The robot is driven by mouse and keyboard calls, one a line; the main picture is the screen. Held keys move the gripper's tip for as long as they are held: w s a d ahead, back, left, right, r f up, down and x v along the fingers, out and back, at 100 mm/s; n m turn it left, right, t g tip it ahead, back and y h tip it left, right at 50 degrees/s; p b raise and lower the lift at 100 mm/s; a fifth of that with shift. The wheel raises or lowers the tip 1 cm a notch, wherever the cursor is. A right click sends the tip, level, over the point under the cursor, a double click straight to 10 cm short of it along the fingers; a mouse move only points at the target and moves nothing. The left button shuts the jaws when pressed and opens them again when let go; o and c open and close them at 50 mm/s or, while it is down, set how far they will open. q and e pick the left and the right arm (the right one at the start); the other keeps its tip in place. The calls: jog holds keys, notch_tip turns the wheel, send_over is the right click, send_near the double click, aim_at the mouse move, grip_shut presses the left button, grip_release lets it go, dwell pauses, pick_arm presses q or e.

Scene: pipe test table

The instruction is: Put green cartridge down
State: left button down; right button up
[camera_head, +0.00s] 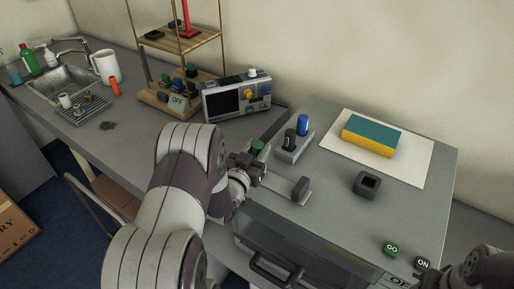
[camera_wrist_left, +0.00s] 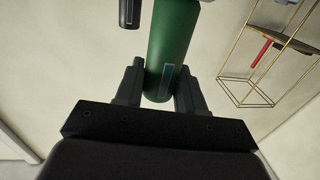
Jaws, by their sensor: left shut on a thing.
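My left gripper (camera_head: 252,162) is shut on the green cartridge (camera_head: 257,147), whose dark green end shows above the fingers in the head view. In the left wrist view the green cartridge (camera_wrist_left: 175,45) stands between the two fingers (camera_wrist_left: 158,88). The gripper is just left of a small grey holder (camera_head: 291,154). The holder carries a black cartridge (camera_head: 290,139) and a blue cartridge (camera_head: 303,125), both upright. The green cartridge's lower end is hidden by my arm in the head view. A dark part of my right arm (camera_head: 482,268) shows at the lower right; its fingertips are not visible.
A grey block (camera_head: 302,189) lies right of my left gripper. A dark square socket piece (camera_head: 367,184) and a teal-and-yellow sponge (camera_head: 371,136) on a white sheet (camera_head: 418,158) are farther right. A meter (camera_head: 236,97) stands behind. The grey top between socket piece and holder is clear.

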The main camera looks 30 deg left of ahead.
pick_arm(q)
jog(key=shift+w+f, duration=0.1)
jog(key=shift+f, duration=0.2)
jog(key=c, duration=0.7)
grip_release()
jog(key=shift+r, duration=0.1)
jog(key=shift+o, duration=0.2)
